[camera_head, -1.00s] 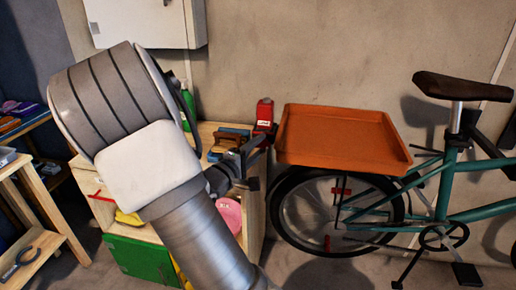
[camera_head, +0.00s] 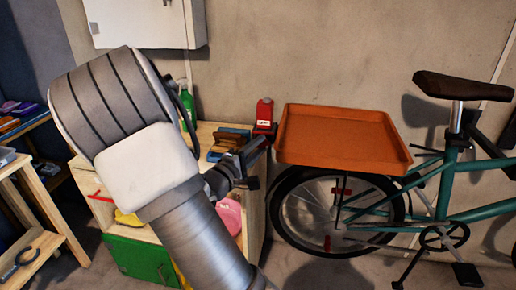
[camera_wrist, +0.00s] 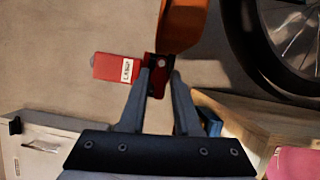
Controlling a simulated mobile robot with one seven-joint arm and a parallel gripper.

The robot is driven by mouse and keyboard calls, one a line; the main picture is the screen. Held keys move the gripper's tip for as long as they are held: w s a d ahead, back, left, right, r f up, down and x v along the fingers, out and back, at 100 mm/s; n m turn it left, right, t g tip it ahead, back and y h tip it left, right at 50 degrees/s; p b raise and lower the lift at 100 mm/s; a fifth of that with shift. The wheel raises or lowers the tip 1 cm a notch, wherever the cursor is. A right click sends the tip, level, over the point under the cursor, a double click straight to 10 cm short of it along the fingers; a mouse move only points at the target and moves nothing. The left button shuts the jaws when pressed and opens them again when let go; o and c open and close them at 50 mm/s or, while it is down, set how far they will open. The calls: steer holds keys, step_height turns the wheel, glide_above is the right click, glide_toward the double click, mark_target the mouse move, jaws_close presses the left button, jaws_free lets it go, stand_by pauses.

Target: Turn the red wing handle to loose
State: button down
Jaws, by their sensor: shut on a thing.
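A red upright block with a white label (camera_head: 264,112) stands at the right end of the wooden bench, against the wall. In the wrist view this labelled block (camera_wrist: 112,67) lies sideways, left of the fingers; its lettering is too small to read surely. A dark red piece, seemingly the red wing handle (camera_wrist: 159,64), shows between the fingertips. My gripper (camera_wrist: 160,76) is shut on it. In the head view my gripper (camera_head: 264,142) reaches the bench's right end, just below the red block. Its fingers and arm hide most of the handle there.
An orange tray (camera_head: 340,112) sits close to the right of the gripper, above a bicycle's (camera_head: 445,200) rear wheel. The bench (camera_head: 252,210) holds a green bottle (camera_head: 187,105) and a blue-and-brown object (camera_head: 230,140). A white wall cabinet (camera_head: 140,20) hangs above.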

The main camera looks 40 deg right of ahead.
steer(key=n+t, duration=0.1)
steer(key=n, duration=0.2)
steer(key=n+t+h+p, duration=0.1)
steer(key=n, duration=0.2)
steer(key=n+t+h, duration=0.1)
steer(key=n, duration=0.3)
steer(key=shift+s+d+f, duration=0.1)
steer(key=n+t+p, duration=0.2)
steer(key=n+p, duration=0.1)
steer(key=n, duration=0.1)
steer(key=n+t+y+p, duration=0.1)
steer(key=n+t+p, duration=0.1)
steer(key=n+p, duration=0.1)
steer(key=shift+s+n+t+y, duration=0.15)
steer(key=shift+n+t+y, duration=0.2)
steer(key=shift+n, duration=0.45)
steer(key=n+t+p, duration=0.1)
steer(key=n, duration=0.1)
steer(key=n+t+y+p, duration=0.1)
steer(key=n+p, duration=0.1)
steer(key=shift+d+f, duration=0.1)
steer(key=shift+f, duration=0.05)
steer(key=shift+n, duration=0.4)
steer(key=c, duration=0.9)
jaws_free()
steer(key=shift+f, duration=0.1)
